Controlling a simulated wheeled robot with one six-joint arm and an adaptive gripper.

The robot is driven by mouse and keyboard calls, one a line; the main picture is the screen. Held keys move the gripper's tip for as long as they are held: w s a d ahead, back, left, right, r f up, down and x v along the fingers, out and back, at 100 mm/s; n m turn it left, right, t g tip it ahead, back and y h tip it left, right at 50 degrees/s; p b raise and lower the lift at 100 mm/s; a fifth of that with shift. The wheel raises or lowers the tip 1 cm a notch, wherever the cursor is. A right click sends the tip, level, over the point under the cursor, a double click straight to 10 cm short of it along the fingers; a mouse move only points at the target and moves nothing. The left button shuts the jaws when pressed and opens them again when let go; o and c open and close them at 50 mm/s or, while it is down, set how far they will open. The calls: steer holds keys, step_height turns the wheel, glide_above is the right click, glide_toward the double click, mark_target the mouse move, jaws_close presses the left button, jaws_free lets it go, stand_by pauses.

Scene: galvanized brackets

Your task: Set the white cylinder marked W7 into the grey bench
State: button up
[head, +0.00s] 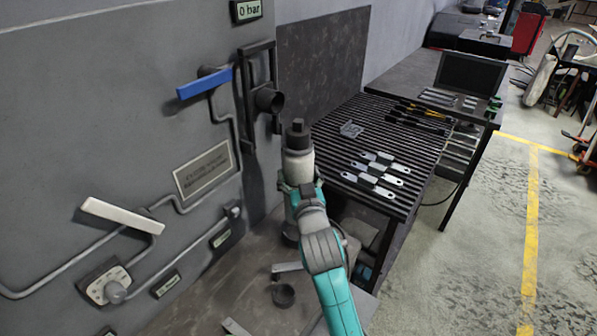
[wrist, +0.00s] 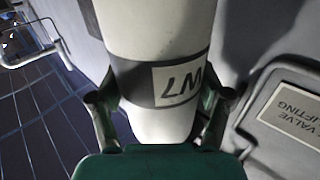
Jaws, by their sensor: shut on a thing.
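The white cylinder marked W7 (head: 299,164) is upright in the head view, with a dark cap on top. My gripper (head: 300,187) is closed around its body. In the wrist view the cylinder (wrist: 158,35) fills the middle between both fingers of my gripper (wrist: 160,105), and its dark band carries a white W7 label, seen upside down. The grey bench (head: 200,285) has a flat top below and a tall grey panel behind. A dark ring (head: 283,295) sits on its top, right of centre. My arm partly hides the cylinder's lower end, so I cannot tell whether it touches anything.
The panel bears a blue lever (head: 204,84), a white lever (head: 122,215), pipes and a gauge reading 0 bar (head: 247,10). A dark bracket with a round cup (head: 269,101) is behind the cylinder. A slatted table (head: 335,125) with several metal brackets stands to the right.

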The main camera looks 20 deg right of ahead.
step_height(320, 180, down, 2)
steer(key=shift+f, duration=0.15)
stand_by(0.4)
steer(key=shift+s, duration=0.2)
steer(key=shift+f, duration=2.7)
stand_by(0.3)
steer(key=o, duration=1.7)
steer(key=shift+c, duration=0.2)
steer(key=shift+o, duration=0.6)
steer(key=shift+f, duration=0.3)
steer(key=s+a, duration=0.1)
steer(key=s, duration=1.1)
steer(key=shift+a+r, duration=0.15)
steer(key=shift+a, duration=0.05)
steer(key=shift+w, duration=0.1)
